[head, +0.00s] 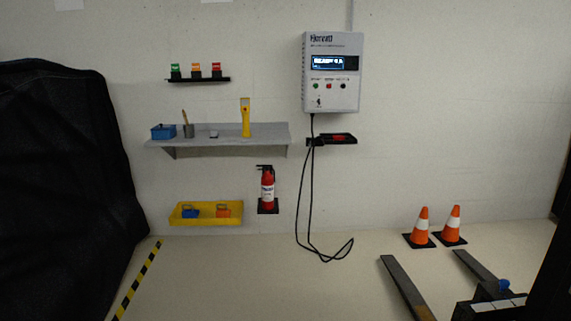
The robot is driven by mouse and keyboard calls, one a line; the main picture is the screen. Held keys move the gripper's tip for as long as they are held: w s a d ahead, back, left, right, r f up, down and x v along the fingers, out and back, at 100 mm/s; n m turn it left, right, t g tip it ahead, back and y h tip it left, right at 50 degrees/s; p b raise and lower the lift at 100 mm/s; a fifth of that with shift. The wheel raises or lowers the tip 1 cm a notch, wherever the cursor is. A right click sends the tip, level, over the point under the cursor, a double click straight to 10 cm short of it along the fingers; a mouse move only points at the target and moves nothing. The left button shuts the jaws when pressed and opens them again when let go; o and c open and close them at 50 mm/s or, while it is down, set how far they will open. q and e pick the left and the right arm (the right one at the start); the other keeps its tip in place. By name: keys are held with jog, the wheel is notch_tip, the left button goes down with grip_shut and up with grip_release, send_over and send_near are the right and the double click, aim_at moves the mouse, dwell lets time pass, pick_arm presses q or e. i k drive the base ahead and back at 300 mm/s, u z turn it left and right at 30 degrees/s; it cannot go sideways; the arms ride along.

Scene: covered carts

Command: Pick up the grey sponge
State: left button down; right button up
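A small pale grey block (213,134) lies on the grey wall shelf (270,136) in the head view. It may be the grey sponge, but it is too small to tell for sure. It sits between a dark cup (188,131) with a pencil-like stick in it and a standing yellow torch-like object (245,118). Neither of my grippers shows in the head view.
A large black-covered shape (65,190) fills the left side. A yellow tray (206,214) and a red extinguisher (267,190) are below the shelf. A wall box (332,75) hangs a looped cable (310,200). Cones (420,228) and dark forks (405,288) stand at right.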

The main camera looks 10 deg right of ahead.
aim_at(213, 133)
jog(key=z, duration=0.85)
jog(key=i, duration=0.25)
jog(key=u, duration=1.5)
jog(key=i, duration=1.95)
jog(key=u, duration=0.1)
jog(key=i, duration=1.9)
jog(key=z, duration=1.15)
